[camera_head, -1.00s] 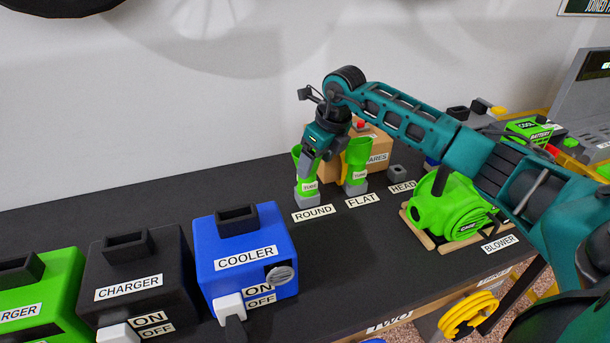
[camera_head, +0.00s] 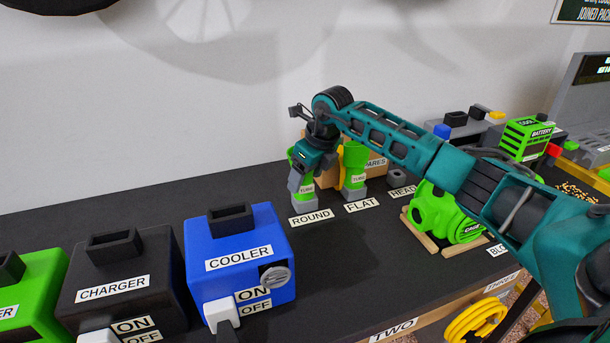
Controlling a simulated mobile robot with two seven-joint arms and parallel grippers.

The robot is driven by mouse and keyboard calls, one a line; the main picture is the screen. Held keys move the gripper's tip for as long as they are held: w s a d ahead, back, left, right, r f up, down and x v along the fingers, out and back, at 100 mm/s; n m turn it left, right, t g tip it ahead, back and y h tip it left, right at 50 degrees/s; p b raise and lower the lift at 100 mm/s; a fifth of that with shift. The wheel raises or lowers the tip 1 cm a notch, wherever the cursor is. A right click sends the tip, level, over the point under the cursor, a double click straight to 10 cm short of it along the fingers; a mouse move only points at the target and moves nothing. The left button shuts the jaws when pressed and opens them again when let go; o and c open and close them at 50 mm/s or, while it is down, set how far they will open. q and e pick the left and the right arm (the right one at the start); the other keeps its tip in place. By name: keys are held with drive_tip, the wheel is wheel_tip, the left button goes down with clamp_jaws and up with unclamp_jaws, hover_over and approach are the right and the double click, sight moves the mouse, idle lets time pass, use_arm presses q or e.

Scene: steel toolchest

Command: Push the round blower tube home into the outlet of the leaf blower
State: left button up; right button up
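The round tube (camera_head: 307,187) is green with a grey lower end and stands upright behind the ROUND label on the dark bench. My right gripper (camera_head: 299,175) points down at it, with the fingers over the tube's upper part. The fingers overlap the tube, so I cannot tell if they are shut on it. The green leaf blower (camera_head: 433,212) sits on wooden strips behind the BLOWER label, to the right. My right forearm passes in front of the blower's right side, and I cannot make out its outlet. My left gripper is out of view.
The flat tube (camera_head: 354,178) stands close to the right of the round one, with the small grey head (camera_head: 398,178) beyond. A spares box (camera_head: 376,157) is behind. The blue cooler (camera_head: 238,240) and dark charger (camera_head: 120,275) stand front left. Bench between cooler and blower is clear.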

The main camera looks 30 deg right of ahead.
drive_tip(key=shift+s+a+f, duration=0.15)
drive_tip(key=shift+s+f, duration=0.05)
drive_tip(key=shift+f, duration=0.35)
drive_tip(key=shift+s+a+f, duration=0.1)
drive_tip(key=shift+s+f, duration=0.05)
drive_tip(key=shift+f, duration=0.35)
drive_tip(key=c, duration=0.6)
drive_tip(key=shift+w+r+p, duration=0.15)
drive_tip(key=shift+r+p, duration=0.4)
drive_tip(key=shift+p, duration=0.05)
drive_tip(key=shift+w+r+p, duration=0.15)
drive_tip(key=shift+r+p, duration=0.5)
drive_tip(key=shift+r, duration=0.1)
drive_tip(key=shift+w+d+r+p, duration=0.15)
drive_tip(key=shift+r+p, duration=1.05)
drive_tip(key=shift+r, duration=0.65)
